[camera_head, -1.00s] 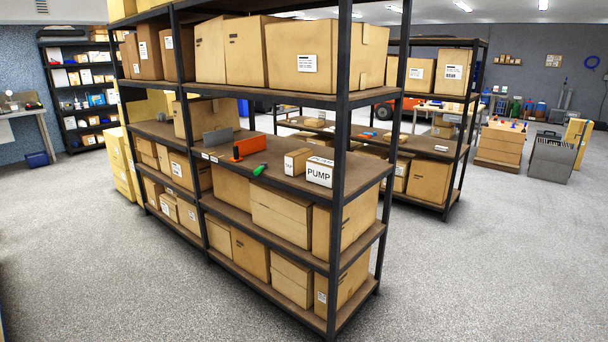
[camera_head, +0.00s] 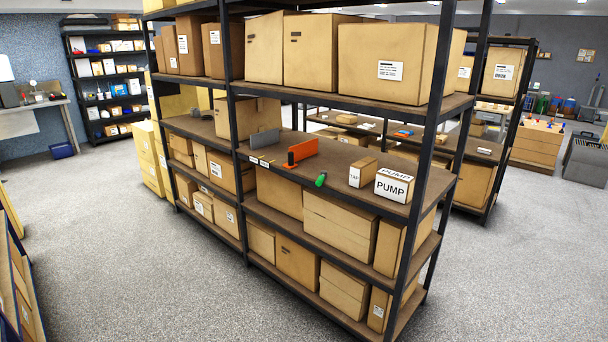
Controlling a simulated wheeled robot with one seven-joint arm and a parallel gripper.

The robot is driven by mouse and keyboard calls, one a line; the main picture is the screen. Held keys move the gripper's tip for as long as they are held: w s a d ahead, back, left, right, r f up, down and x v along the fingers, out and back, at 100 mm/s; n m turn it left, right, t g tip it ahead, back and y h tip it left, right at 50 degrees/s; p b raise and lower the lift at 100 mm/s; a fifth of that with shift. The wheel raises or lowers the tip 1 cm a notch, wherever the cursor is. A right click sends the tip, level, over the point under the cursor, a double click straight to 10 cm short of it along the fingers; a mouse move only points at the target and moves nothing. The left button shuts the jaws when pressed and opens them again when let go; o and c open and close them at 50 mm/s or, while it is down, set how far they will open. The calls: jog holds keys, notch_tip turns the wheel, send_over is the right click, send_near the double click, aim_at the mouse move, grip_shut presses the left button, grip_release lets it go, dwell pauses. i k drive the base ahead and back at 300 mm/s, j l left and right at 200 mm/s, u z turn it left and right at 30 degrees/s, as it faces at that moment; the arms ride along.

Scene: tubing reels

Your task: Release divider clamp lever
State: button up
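An orange upright divider (camera_head: 304,150) stands on the middle shelf board (camera_head: 337,165) of the near rack. A small orange block is at its front end, by the shelf's front edge. A small green piece (camera_head: 320,180), perhaps the clamp lever, lies just right of the divider near the front edge; I cannot tell whether it is joined to it. A grey upright plate (camera_head: 264,138) stands to the left of the orange divider. My gripper is not in view.
A small TAP box (camera_head: 361,173) and a white-faced PUMP box (camera_head: 392,188) stand right of the green piece. A black rack post (camera_head: 234,130) rises left of the divider. Cartons fill the boards above and below. Grey floor (camera_head: 150,260) in front is clear.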

aim_at(324, 174)
jog(key=i+u, duration=0.15)
jog(key=i, duration=0.4)
jog(key=i+l+u, duration=0.2)
jog(key=i, duration=0.35)
jog(key=i+u, duration=0.15)
jog(key=i, duration=0.35)
jog(key=i+l+u, duration=0.2)
jog(key=i, duration=0.35)
jog(key=i+l+u, duration=0.15)
jog(key=i+l, duration=0.25)
jog(key=i, duration=0.1)
